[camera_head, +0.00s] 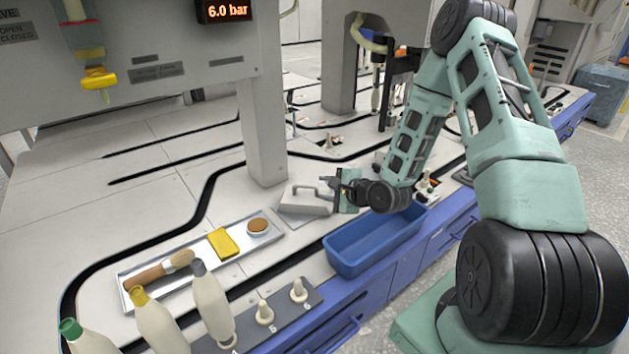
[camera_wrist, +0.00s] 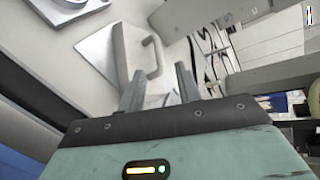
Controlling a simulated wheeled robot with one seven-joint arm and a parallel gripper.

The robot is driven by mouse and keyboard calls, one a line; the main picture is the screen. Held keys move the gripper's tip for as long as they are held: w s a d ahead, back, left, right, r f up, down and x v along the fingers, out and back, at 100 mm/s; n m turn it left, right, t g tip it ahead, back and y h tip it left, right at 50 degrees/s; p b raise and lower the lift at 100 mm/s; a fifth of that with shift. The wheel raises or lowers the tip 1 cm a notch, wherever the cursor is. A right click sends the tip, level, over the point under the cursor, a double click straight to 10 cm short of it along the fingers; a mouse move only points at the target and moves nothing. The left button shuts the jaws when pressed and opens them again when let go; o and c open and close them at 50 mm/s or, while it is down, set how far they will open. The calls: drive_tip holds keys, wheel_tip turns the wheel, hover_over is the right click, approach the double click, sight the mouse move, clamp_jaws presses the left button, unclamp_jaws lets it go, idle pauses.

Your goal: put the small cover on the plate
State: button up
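The small cover (camera_head: 303,200) is a pale grey block with a bar handle on top, near the foot of the grey post. In the wrist view the cover (camera_wrist: 130,48) lies beyond my fingers, its handle (camera_wrist: 157,57) toward the right. A flat grey plate (camera_wrist: 96,46) shows along the cover's left side; the cover overlaps it, but I cannot tell how it is seated. My gripper (camera_head: 337,187) is just right of the cover in the head view. In the wrist view my gripper (camera_wrist: 160,84) has its fingers apart with nothing held between them.
A blue bin (camera_head: 345,262) stands in front of my gripper. A metal tray (camera_head: 190,278) at left holds a wooden brush (camera_head: 158,270), a yellow block (camera_head: 223,243) and a round tin (camera_head: 258,226). Several bottles stand at the front left. The post (camera_head: 262,130) rises behind the cover.

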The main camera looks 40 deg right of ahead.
drive_tip(key=s+a+r+n+g, duration=0.3)
drive_tip(key=a+n, duration=0.2)
drive_tip(key=a, duration=0.2)
drive_tip(key=s+a+r+n+g+y, duration=0.1)
drive_tip(key=s+a+r+n+g, duration=0.1)
drive_tip(key=a+n, duration=0.35)
drive_tip(key=s+a+r+n+g, duration=0.3)
drive_tip(key=a+n, duration=0.2)
drive_tip(key=a, duration=0.3)
drive_tip(key=s+a+r+n+g, duration=0.1)
drive_tip(key=s+a+r+n, duration=0.2)
drive_tip(key=s, duration=0.4)
drive_tip(key=s+a+r+n+g+h, duration=0.1)
drive_tip(key=s+a+r+n+g, duration=0.1)
drive_tip(key=s+n, duration=0.4)
drive_tip(key=s+a+r+n+g+h, duration=0.1)
drive_tip(key=s+a+r+n, duration=0.3)
drive_tip(key=s, duration=0.6)
drive_tip(key=shift+a+r+n+g+p, duration=0.2)
drive_tip(key=shift+n+g+p, duration=0.15)
drive_tip(key=shift+g, duration=0.35)
drive_tip(key=shift+r, duration=0.1)
wheel_tip(320, 180, up, 43)
drive_tip(key=p, duration=4.3)
